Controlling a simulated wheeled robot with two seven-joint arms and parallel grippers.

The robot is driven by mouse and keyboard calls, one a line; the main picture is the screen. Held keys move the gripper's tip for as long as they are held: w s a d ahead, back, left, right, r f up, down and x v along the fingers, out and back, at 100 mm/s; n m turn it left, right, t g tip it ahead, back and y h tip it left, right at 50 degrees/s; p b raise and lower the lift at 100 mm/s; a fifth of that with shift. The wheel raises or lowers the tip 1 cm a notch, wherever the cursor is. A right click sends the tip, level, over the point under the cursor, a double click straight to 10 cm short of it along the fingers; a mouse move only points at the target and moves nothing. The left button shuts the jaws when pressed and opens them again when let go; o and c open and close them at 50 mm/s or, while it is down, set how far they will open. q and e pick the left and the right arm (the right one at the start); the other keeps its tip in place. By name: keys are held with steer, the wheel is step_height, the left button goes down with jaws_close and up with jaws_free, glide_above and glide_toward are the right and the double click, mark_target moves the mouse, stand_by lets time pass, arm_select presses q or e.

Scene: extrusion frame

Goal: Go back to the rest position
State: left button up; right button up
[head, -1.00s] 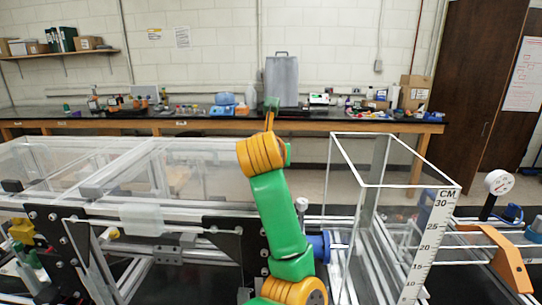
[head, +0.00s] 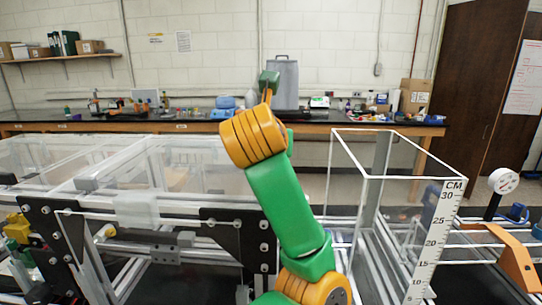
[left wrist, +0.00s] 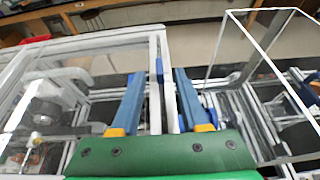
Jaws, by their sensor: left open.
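My green and yellow arm (head: 285,210) rises from the bottom centre of the head view, leaning left, with a green end part (head: 269,80) at its top. The fingers cannot be made out there. In the left wrist view my left gripper (left wrist: 160,73) has its two blue fingers apart on a green palm (left wrist: 160,155). Nothing is held between them. Rails and a clear panel edge show beyond the gap. My right gripper is not in view.
A clear open-topped tank (head: 396,180) with a CM scale stands just right of my arm. Clear lidded boxes (head: 130,190) on a black and silver extrusion frame lie left. A dial gauge (head: 504,180) stands at the far right. A long bench (head: 180,127) runs along the wall.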

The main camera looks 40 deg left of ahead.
arm_select(q)
steer(key=shift+s+d+r, duration=0.1)
steer(key=shift+s+d, duration=0.05)
steer(key=shift+s, duration=0.05)
steer(key=shift+w, duration=0.1)
